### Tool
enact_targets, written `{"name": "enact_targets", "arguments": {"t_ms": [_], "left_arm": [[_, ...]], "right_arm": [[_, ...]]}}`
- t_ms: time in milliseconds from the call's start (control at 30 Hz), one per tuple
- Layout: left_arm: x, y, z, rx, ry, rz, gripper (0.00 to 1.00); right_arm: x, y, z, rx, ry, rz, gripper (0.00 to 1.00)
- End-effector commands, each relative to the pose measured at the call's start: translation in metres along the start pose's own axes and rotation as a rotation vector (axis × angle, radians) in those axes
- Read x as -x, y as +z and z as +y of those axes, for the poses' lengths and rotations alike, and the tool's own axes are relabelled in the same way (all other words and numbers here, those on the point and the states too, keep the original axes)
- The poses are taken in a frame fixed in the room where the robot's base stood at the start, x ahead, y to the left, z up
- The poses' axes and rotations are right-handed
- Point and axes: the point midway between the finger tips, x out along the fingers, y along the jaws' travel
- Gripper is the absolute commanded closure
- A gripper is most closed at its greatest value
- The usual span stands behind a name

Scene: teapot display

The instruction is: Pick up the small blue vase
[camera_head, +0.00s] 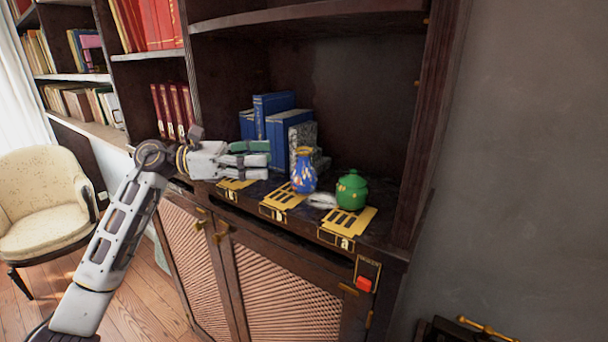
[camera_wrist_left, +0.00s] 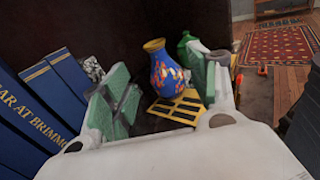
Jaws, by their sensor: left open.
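The small blue vase (camera_head: 304,173), with a gold rim and orange-red patches, stands upright on the dark cabinet shelf, over a yellow slotted plate (camera_head: 283,196). My left gripper (camera_head: 264,160) reaches in from the left, its green-padded fingers pointing at the vase. It is open and empty, with the vase just beyond its tips. My right gripper is not in view.
A green lidded pot (camera_head: 351,190) stands right of the vase, near a small white object (camera_head: 322,201). Blue books (camera_head: 283,130) and a speckled grey book (camera_head: 302,138) stand behind. A dark upright (camera_head: 436,120) bounds the right; a red button (camera_head: 364,284) is below.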

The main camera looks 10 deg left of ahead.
Motion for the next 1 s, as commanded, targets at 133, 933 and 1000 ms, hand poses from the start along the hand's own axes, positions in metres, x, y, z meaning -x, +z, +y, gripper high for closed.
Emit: {"name": "enact_targets", "arguments": {"t_ms": [133, 933, 1000], "left_arm": [[-0.021, 0.003, 0.000, -0.001, -0.002, -0.002, 0.40], [-0.053, 0.002, 0.000, 0.001, 0.000, -0.002, 0.40], [-0.057, 0.003, 0.001, 0.000, 0.000, -0.001, 0.40]], "right_arm": [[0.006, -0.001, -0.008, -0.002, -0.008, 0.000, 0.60], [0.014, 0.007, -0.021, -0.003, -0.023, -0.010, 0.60], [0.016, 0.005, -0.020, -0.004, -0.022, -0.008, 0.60]]}}
